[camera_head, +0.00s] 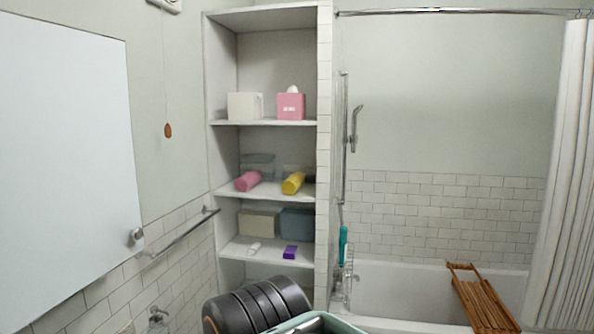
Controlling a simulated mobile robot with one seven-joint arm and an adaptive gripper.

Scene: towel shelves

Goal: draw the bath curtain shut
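The bath curtain (566,190) is white and pleated. It hangs bunched at the right edge of the view, so the rest of the bath opening is uncovered. Its rail (450,12) runs along the top from the shelf wall to the right. The bathtub (400,293) is white and stands behind and left of the curtain. My gripper does not show clearly; only a dark, ribbed rounded shape and a pale green edge appear at the bottom centre.
A wooden bath rack (482,300) lies across the tub. Tiled shelves (262,123) with boxes and rolled towels stand left of the bath. A towel bar (180,234) and a white panel (65,160) are at the left. A hand shower (354,128) hangs on the wall.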

